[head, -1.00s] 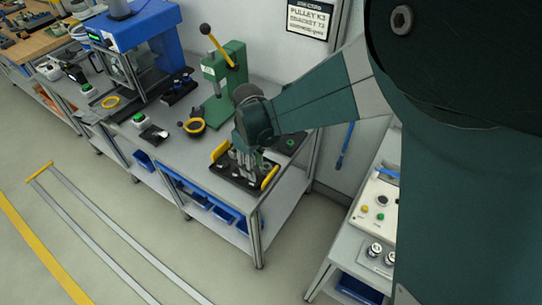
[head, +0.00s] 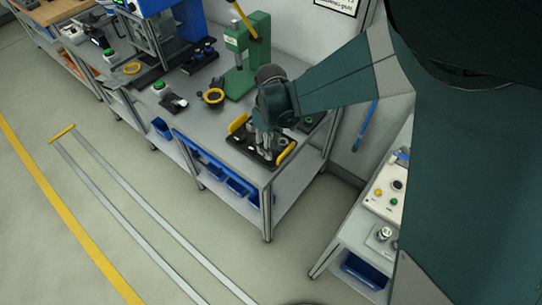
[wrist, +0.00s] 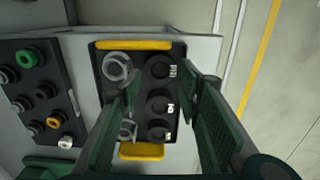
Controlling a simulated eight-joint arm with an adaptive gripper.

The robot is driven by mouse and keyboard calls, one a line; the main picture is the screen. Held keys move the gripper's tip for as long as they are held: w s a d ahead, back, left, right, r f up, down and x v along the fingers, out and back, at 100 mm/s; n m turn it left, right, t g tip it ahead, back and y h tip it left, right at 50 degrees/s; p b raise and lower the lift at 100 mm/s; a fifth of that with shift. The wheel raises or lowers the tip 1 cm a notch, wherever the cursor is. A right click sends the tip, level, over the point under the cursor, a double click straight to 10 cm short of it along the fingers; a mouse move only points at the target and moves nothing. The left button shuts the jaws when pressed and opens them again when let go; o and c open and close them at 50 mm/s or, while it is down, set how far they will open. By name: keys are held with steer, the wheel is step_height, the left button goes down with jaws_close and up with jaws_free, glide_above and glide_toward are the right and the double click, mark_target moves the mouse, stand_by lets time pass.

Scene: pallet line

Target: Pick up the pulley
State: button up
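A black tray (wrist: 142,45) with yellow handles lies on the bench; it also shows in the head view (head: 235,142). Silver rings (wrist: 117,67) sit in its left column, partly hidden by my left finger. Dark round items or recesses (wrist: 158,101) with small white labels line its right column. I cannot tell for sure which of these is the pulley. My gripper (wrist: 161,82) points down over the tray, fingers apart, with nothing visibly held between them. In the head view my gripper (head: 265,147) hides the tray's middle; contact is unclear.
A button block (wrist: 40,95) stands left of the tray in the wrist view. A control panel (head: 385,190) is at right. The floor in front is clear.

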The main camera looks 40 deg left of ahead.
steer(key=shift+f, duration=0.1)
steer(key=shift+f, duration=2.5)
steer(key=c, duration=0.6)
